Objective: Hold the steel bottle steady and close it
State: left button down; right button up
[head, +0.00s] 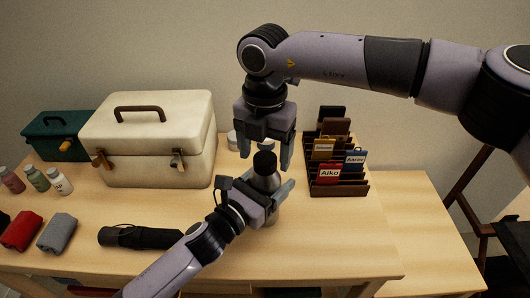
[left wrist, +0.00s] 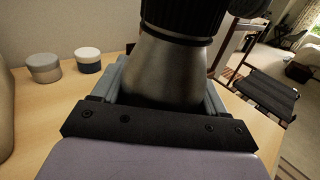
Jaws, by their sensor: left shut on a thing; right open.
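The steel bottle (head: 265,178) stands upright on the table, with a black cap (head: 265,160) on or at its top. In the left wrist view the bottle's grey body (left wrist: 165,72) fills the middle, and the black part (left wrist: 185,18) is above its neck, cut off by the picture's edge. My left gripper (head: 272,200) is shut around the bottle's body from the front left. My right gripper (head: 265,150) points down from above with open fingers, one on each side of the cap. Whether the cap is fully seated cannot be told.
A cream case (head: 150,165) and a green box (head: 55,140) stand at the left. A brown rack (head: 325,190) with name cards is close on the right. A black rolled umbrella (head: 140,237), cloth rolls and small bottles lie or stand front left. Two small tins (left wrist: 88,60) stand behind.

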pick_arm(q)
jog(key=shift+f, duration=0.1)
pick_arm(e)
notch_tip(320, 180, up, 11)
dwell(0.3)
pick_arm(q)
grip_release()
jog(key=shift+s+a, duration=0.1)
jog(key=v, duration=0.7)
pick_arm(e)
jog(key=shift+f, duration=0.1)
